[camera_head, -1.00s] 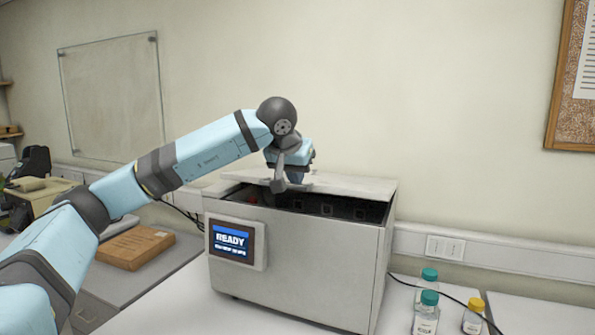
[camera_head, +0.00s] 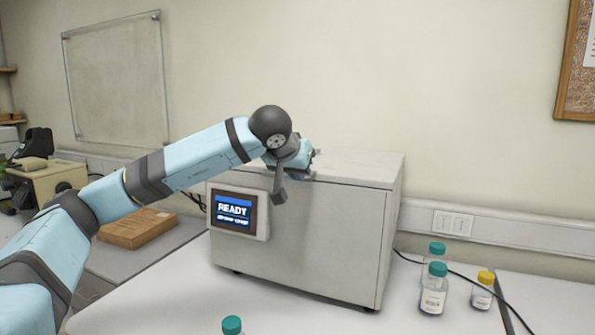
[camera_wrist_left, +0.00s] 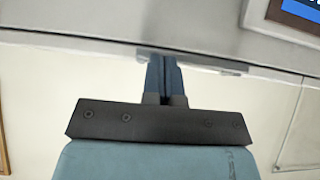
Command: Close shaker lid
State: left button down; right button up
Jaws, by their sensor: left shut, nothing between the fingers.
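The shaker is a light grey metal box (camera_head: 320,245) on the white table, with a screen reading READY (camera_head: 233,210) at its front left. Its flat lid (camera_head: 360,165) lies level across the top, and no dark opening shows. My left gripper (camera_head: 311,162) is at the lid's front edge, left of its middle, and is partly hidden by my wrist. In the left wrist view, the two blue fingers (camera_wrist_left: 163,75) are together with nothing between them, their tips at the metal edge. Whether they touch it is hard to tell. My right gripper is not in view.
Two teal-capped bottles (camera_head: 433,297) and a yellow-capped bottle (camera_head: 482,292) stand right of the shaker, near a black cable. Another teal cap (camera_head: 232,325) shows at the bottom edge. A brown box (camera_head: 135,230) lies at the left.

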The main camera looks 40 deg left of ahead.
pick_arm(q)
jog(key=s+d+r+p, duration=0.2)
jog(key=s+r, duration=0.4)
jog(key=r, duration=0.5)
jog(key=shift+s+p, duration=0.4)
jog(key=shift+p, duration=0.2)
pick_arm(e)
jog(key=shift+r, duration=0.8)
pick_arm(q)
jog(key=shift+d, duration=0.1)
